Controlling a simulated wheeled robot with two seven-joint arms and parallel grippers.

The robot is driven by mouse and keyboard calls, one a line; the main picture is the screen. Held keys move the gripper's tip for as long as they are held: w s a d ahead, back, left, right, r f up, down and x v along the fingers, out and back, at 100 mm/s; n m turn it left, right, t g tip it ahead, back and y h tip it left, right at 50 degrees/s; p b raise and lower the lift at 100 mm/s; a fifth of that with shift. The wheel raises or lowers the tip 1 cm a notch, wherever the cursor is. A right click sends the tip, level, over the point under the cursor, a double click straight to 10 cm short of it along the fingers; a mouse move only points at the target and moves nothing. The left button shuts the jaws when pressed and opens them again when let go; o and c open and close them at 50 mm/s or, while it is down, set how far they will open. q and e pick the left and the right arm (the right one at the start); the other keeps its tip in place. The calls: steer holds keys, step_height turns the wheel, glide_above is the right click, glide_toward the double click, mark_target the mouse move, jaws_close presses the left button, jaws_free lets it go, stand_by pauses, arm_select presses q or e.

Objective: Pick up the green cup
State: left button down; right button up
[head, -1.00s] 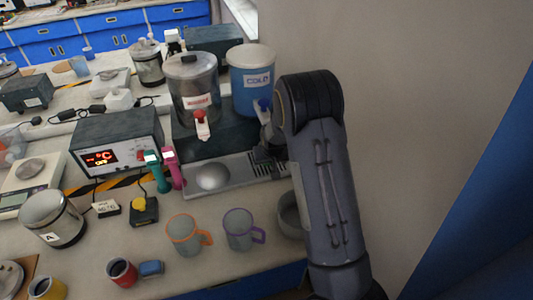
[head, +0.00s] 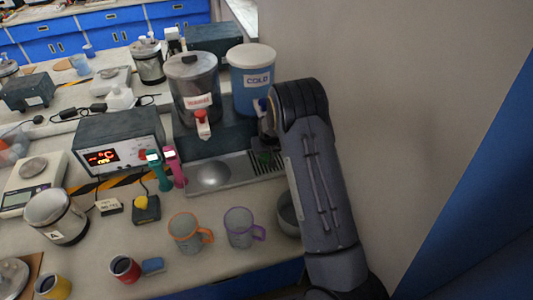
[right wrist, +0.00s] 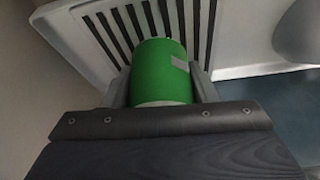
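The green cup (right wrist: 160,68) fills the middle of the right wrist view, over the slotted drip tray (right wrist: 98,30). My right gripper (right wrist: 160,82) has one grey finger on each side of the cup, and both fingers look pressed against it. In the head view only a small dark green patch of the cup (head: 265,157) shows beside my right arm, at the tray's slotted part. Whether its base touches the tray cannot be told. My left gripper is not in view.
A hot dispenser (head: 193,88) and a blue cold dispenser (head: 251,80) stand behind the tray. An orange-rimmed mug (head: 186,232), a purple-rimmed mug (head: 239,228) and a grey bowl (head: 287,214) are in front. A wall (head: 400,120) rises at right.

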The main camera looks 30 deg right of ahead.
steer(key=c, duration=0.4)
